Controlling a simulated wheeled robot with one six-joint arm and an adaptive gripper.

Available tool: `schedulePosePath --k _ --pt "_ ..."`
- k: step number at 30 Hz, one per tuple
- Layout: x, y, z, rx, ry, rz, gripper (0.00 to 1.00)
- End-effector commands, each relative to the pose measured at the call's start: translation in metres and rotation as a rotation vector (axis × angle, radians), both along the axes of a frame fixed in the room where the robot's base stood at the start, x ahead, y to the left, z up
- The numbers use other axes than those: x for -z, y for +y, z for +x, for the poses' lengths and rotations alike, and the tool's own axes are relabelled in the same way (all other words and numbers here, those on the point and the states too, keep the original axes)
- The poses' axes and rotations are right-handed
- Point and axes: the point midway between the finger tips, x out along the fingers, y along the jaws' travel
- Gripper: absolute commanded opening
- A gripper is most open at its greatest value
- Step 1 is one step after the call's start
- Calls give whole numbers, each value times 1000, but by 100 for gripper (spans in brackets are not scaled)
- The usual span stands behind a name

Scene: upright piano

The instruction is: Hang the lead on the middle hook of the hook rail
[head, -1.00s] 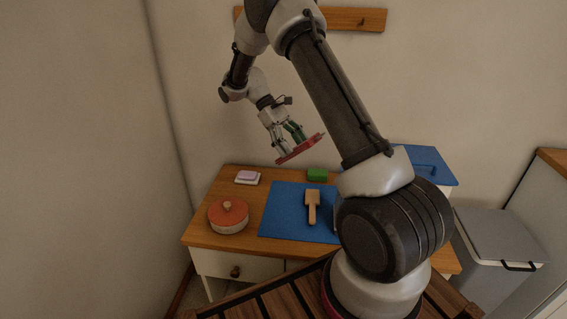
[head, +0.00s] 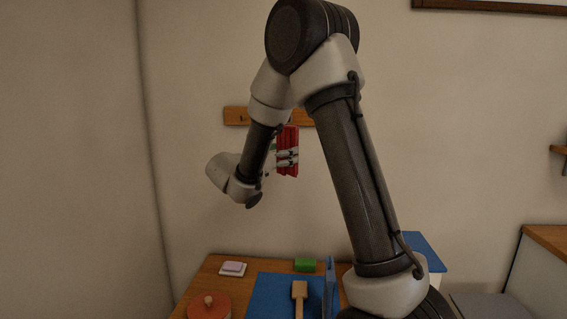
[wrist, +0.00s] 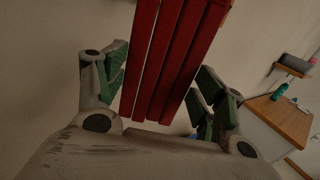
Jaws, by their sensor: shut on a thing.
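The lead (head: 287,137) is a red bundle of parallel straps. My gripper (head: 288,158) is shut on it and holds it upright in front of the wall in the head view. In the wrist view the red straps of the lead (wrist: 172,65) run up between the green-padded fingers of my gripper (wrist: 160,85). The hook rail (head: 235,115) is a wooden board on the wall, behind the lead and my arm. A small dark hook shows near its left end. My arm and the lead hide the rail's middle, so I cannot tell whether the lead touches a hook.
Below is a wooden top (head: 212,277) with a blue mat (head: 268,290), a wooden paddle (head: 300,292), a green block (head: 305,265), a pale block (head: 233,268) and an orange-lidded pot (head: 210,306). A blue panel (head: 331,285) stands upright there. The wall left of the rail is bare.

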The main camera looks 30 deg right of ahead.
Motion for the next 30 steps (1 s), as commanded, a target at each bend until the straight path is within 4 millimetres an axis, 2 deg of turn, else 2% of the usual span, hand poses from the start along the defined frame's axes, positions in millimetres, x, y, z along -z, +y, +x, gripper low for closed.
schedulePosePath --k 30 --pt "7 -37 53 3 0 2 43"
